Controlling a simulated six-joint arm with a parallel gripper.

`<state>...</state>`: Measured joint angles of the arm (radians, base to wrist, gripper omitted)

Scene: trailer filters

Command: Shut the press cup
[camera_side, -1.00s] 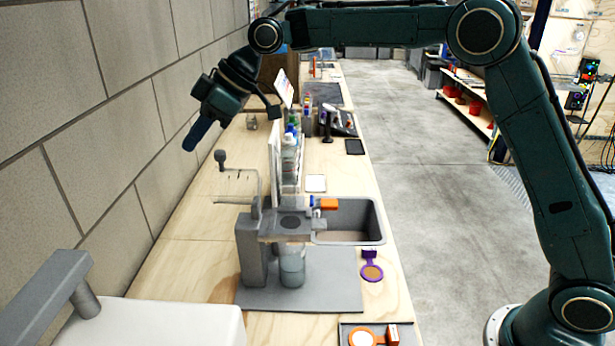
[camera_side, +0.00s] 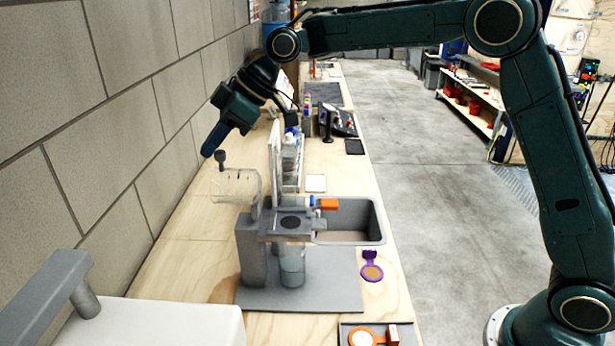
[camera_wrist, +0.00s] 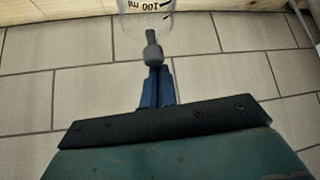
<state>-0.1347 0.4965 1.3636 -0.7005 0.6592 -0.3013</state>
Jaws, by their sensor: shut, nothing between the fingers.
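The press is a grey stand (camera_side: 250,250) on a flat base, with a clear cup (camera_side: 236,186) swung open to the left on its hinge. The cup lies sideways, with a dark grey knob (camera_side: 221,156) at its upper left. My gripper (camera_side: 207,152) is shut and empty, its blue fingertips just above and left of the knob. In the wrist view, the closed fingers (camera_wrist: 156,88) point at the knob (camera_wrist: 153,52), and they look close to it or touching. The clear cup (camera_wrist: 150,18) with "100 ml" markings shows beyond the knob. A clear beaker (camera_side: 292,266) stands under the press.
A block wall (camera_side: 90,130) runs close along the left. Bottles (camera_side: 291,150) and a white panel stand behind the press. A sink (camera_side: 348,222) is at its right, with a purple-rimmed filter holder (camera_side: 372,268) in front.

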